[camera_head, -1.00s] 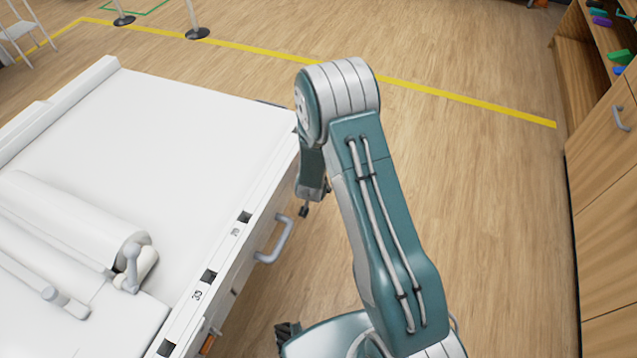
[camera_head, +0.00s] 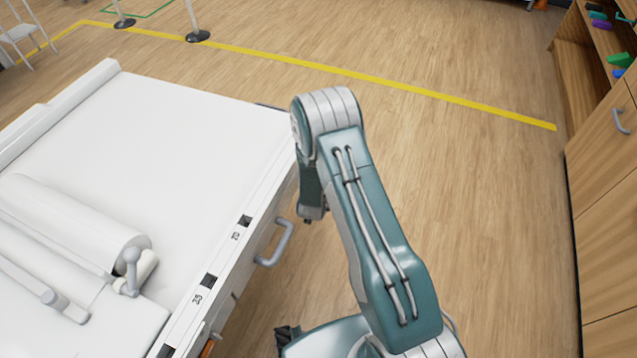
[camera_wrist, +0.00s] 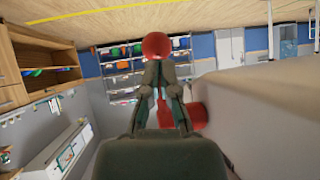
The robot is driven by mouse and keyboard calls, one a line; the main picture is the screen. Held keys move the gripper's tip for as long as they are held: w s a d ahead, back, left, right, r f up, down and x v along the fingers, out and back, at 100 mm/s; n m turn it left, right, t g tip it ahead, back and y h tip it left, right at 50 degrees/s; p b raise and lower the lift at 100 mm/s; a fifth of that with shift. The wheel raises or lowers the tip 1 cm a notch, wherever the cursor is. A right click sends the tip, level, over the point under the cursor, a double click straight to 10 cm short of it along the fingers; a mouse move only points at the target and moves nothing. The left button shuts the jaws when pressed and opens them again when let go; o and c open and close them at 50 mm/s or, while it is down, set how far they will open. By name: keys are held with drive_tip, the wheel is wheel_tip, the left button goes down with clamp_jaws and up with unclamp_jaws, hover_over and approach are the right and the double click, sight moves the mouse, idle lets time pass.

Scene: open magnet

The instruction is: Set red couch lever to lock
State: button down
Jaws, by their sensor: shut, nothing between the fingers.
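The red lever shows in the wrist view, with a round red knob (camera_wrist: 157,45) just past my fingertips and a red cylindrical hub (camera_wrist: 196,116) to the right of my fingers. Part of its red arm shows between the finger links; the rest is hidden behind my gripper. My gripper (camera_wrist: 157,66) is shut and empty, with its tips overlapping the knob's edge in the picture; I cannot tell whether they touch. The white couch (camera_head: 190,120) fills the left of the head view. There my gripper hangs beside the couch's right side, mostly hidden behind my arm.
A grey side handle (camera_head: 279,243) sticks out from the couch near my gripper. A wooden cabinet (camera_head: 605,200) stands at the right. The wooden floor between them is clear, crossed by a yellow line (camera_head: 400,86). Storage shelves (camera_wrist: 120,78) show farther off in the wrist view.

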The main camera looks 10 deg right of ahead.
drive_tip(key=shift+w+d+f, duration=0.2)
drive_tip(key=shift+w, duration=0.1)
idle(0.5)
